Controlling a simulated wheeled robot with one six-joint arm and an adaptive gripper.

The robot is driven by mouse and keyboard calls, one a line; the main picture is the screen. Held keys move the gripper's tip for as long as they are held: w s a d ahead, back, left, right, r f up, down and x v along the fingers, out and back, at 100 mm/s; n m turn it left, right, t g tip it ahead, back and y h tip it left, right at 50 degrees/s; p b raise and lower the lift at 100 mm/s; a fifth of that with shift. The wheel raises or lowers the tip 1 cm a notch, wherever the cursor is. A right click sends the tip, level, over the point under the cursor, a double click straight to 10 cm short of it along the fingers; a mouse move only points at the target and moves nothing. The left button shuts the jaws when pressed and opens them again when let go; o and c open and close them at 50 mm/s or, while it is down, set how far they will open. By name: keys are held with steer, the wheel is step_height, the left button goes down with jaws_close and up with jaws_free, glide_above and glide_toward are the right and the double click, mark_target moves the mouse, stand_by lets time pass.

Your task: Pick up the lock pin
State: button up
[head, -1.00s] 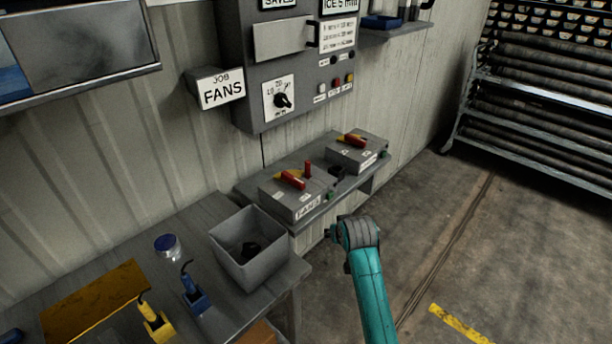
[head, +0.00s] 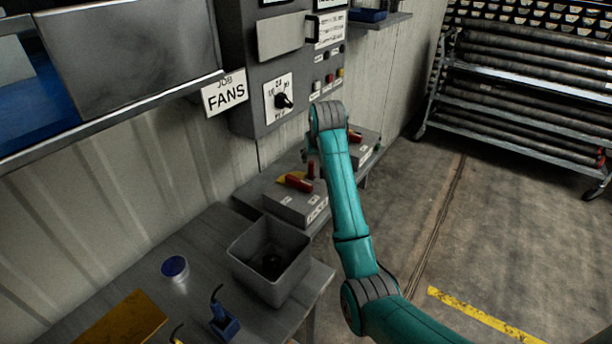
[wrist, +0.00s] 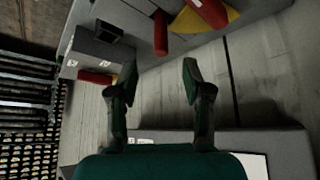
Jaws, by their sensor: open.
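A short upright red pin (head: 310,170), which looks like the lock pin, stands by the red handle (head: 295,183) of the left grey switch box (head: 290,204). In the wrist view, the red pin (wrist: 160,33) lies beyond my open gripper (wrist: 159,76), roughly in line with the gap between its fingertips. The gripper is empty and apart from the pin. A red handle on a yellow plate (wrist: 226,17) is to the pin's right there. In the head view, my arm covers much of the right switch box, and my fingers cannot be made out.
A grey open bin (head: 270,262) with a dark object inside stands on the bench, beside a blue-lidded jar (head: 175,268) and a blue lock (head: 223,322). A control panel (head: 285,60) hangs above the boxes. A rack of tubes (head: 530,90) stands right. The floor between is clear.

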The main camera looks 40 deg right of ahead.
mark_target(312, 164)
steer(key=shift+x, duration=4.2)
jaws_close()
